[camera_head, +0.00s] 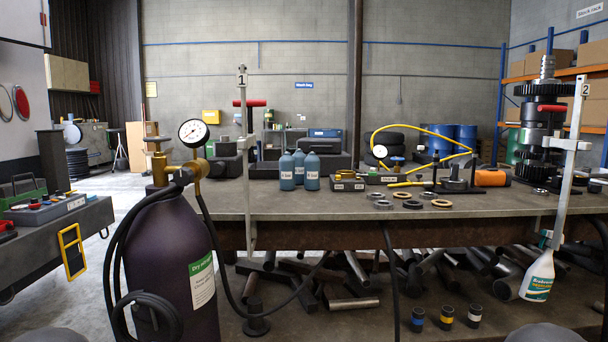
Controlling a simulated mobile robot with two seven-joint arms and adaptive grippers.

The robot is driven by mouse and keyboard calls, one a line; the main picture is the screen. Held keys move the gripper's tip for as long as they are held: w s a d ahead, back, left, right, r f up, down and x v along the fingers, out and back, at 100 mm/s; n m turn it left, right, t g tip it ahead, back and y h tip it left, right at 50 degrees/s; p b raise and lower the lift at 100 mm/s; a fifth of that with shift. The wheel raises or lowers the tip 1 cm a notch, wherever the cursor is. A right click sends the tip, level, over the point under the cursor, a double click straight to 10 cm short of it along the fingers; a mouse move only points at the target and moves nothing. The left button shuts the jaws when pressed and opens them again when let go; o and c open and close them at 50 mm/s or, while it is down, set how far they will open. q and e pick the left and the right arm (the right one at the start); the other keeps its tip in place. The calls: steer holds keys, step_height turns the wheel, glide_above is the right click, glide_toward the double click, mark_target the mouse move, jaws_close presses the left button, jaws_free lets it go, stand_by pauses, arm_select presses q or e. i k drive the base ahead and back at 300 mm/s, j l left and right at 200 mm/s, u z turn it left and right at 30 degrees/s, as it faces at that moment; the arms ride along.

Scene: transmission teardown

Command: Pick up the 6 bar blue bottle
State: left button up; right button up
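Three blue bottles stand upright close together on the workbench: a left one (287,171), a middle one (299,168) set slightly back, and a right one (312,171). Each has a dark cap and a small pale label. The label print is too small to tell for sure which one reads 6 bar. Neither of my grippers is in view. Only rounded grey shapes, possibly parts of my arms, show at the bottom edge.
The workbench (340,203) carries rings (401,195), small labelled blocks and a gear stack (543,130). A purple cylinder (150,260) with gauge stands at front left. Upright clamps 1 (244,130) and 2 (568,160) rise at the bench's front. A white bottle (538,277) is at lower right.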

mark_target(312, 163)
steer(key=i+l, duration=0.35)
steer(key=l, duration=0.2)
steer(key=i+l+z, duration=0.1)
steer(key=i+l, duration=0.3)
steer(key=l, duration=0.2)
steer(key=i+l+z, duration=0.1)
steer(key=i+l, duration=0.3)
steer(key=l, duration=0.15)
